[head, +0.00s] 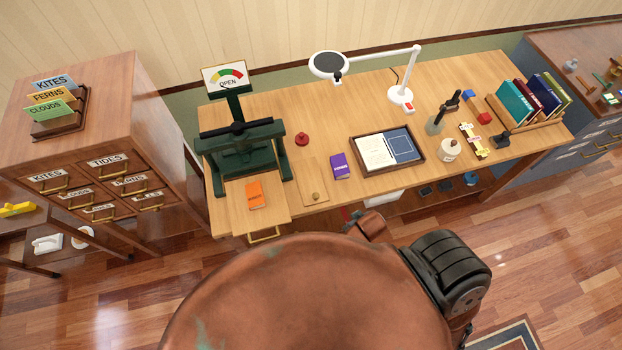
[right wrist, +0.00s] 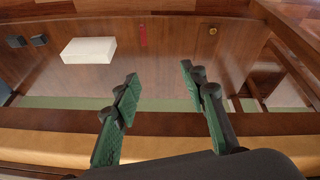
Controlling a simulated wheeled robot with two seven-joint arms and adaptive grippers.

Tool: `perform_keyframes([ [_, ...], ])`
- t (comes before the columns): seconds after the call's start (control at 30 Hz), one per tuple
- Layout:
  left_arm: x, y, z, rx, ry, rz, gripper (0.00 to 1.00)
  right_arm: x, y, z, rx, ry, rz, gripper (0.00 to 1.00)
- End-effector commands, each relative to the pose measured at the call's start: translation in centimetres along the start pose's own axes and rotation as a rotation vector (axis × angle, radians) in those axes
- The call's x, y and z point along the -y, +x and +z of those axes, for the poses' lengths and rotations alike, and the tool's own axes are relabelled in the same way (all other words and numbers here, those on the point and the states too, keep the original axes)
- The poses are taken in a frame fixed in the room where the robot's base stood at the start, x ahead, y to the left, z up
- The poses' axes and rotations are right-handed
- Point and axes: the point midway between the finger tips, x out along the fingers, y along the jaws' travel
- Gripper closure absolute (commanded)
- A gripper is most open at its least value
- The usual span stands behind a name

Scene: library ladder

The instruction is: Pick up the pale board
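The pale board (head: 312,177) appears to be the thin, light wood panel lying flat on the desk, close in colour to the desktop. It lies between the green press and the purple booklet, with a small brass knob (head: 316,196) at its near end. My right gripper (right wrist: 159,74) shows in the right wrist view with its two green fingers apart and nothing between them. That view shows a wooden shelf area with a white block, and I cannot make out the board there. My left gripper is not in view.
A white lamp (head: 402,95) stands behind. A white block (right wrist: 88,50) lies on the shelf.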

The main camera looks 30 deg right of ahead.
Motion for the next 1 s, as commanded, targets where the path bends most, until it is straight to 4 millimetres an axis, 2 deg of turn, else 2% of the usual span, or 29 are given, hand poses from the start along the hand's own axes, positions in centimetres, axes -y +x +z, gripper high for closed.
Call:
perform_keyframes([
  [0.03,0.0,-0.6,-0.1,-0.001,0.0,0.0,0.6,-0.4,-1.9,-1.0,-0.013,0.005,0.005,0.61],
  [0.17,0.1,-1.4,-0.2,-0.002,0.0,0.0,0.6,-1.5,-6.0,-3.3,-0.053,0.017,0.027,0.61],
  [0.27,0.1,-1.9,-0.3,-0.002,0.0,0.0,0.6,-3.1,-8.7,-6.6,-0.133,0.033,0.076,0.61],
  [0.5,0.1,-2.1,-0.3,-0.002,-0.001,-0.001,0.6,-6.4,-12.2,-16.3,-0.426,0.054,0.19,0.61],
  [0.67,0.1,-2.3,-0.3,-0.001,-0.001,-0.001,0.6,-6.8,-15.6,-23.4,-0.663,0.028,0.216,0.61],
  [0.77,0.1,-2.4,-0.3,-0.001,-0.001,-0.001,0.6,-5.8,-18.9,-28.5,-0.846,-0.023,0.199,0.61],
  [0.83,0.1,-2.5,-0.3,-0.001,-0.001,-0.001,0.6,-3.9,-21.8,-32.2,-0.992,-0.086,0.155,0.61],
  [0.9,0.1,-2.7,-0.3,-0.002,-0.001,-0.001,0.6,-0.7,-24.9,-35.5,-1.137,-0.187,0.074,0.61],
  [0.97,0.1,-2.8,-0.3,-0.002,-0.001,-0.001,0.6,2.9,-27.2,-37.3,-1.235,-0.299,-0.025,0.61],
  [1.0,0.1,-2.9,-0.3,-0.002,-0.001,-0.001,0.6,5.5,-28.2,-37.8,-1.278,-0.382,-0.099,0.61],
])
